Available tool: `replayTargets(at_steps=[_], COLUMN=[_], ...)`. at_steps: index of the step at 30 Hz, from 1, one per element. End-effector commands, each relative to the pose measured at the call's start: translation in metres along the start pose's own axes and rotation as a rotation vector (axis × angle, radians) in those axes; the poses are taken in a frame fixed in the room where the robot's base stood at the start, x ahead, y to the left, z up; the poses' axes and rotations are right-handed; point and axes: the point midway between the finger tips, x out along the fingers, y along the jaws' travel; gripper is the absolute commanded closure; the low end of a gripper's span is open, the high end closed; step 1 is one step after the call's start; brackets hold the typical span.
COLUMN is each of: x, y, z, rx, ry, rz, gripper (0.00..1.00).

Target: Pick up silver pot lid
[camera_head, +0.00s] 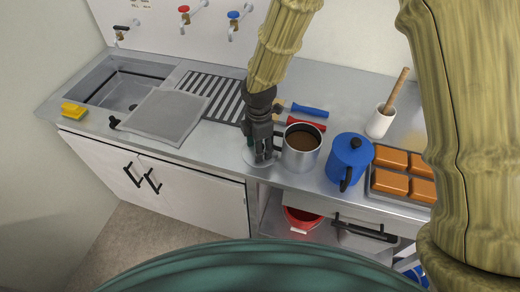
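A round silver pot lid (248,160) lies flat near the front edge of the metal counter, just left of a steel mug of brown liquid. My gripper (262,156) points down over the lid, with its fingertips at the middle of the lid. The fingers look close together and hide the lid's centre and any knob there. I cannot tell whether they are shut on it.
The steel mug (301,150) stands close right of my gripper. A blue pot (348,160), a white mortar (380,122) and a tray of orange-brown loaves (391,182) are further right. Blue-handled (309,110) and red-handled tools lie behind. A grey board (166,116) partly covers the sink (118,91).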

Motion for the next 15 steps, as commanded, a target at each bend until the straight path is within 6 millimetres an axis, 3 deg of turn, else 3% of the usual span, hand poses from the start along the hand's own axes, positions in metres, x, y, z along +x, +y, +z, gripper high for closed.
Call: replayTargets(at_steps=[5, 13, 15], x=[0.0001, -0.0001, -0.0002], y=[0.0001, 0.0000, 0.0000], z=[0.0000, -0.0001, -0.0001], rx=[0.000, 0.000, 0.000], ry=[0.000, 0.000, 0.000], rz=[0.000, 0.000, 0.000], gripper=[0.49, 0.99, 1.00])
